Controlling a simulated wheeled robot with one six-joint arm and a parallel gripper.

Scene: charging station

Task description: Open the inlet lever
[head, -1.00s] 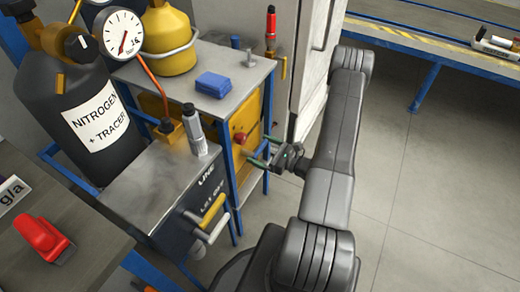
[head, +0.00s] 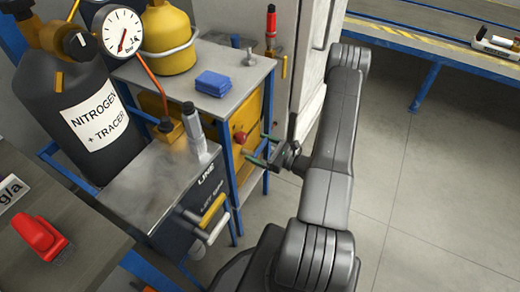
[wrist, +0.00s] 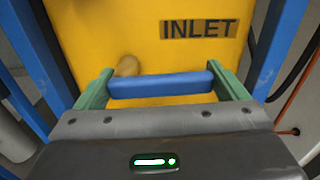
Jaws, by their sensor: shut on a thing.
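The inlet lever shows in the wrist view as a blue bar (wrist: 160,86) lying across in front of a yellow panel (wrist: 100,40) with an INLET label (wrist: 198,28). A tan stub (wrist: 128,66) sits just behind the bar. My gripper (wrist: 160,76) has its green fingers at the two ends of the bar and is shut on it. In the head view my gripper (head: 264,149) is at the side of the yellow cabinet (head: 247,130). The lever itself cannot be made out clearly there.
A red knob (head: 239,138) sits on the cabinet close to my gripper. Blue frame posts (wrist: 20,85) flank the panel. A grey box (head: 150,180) with yellow and white handles stands nearer. Open floor (head: 430,180) lies to the right.

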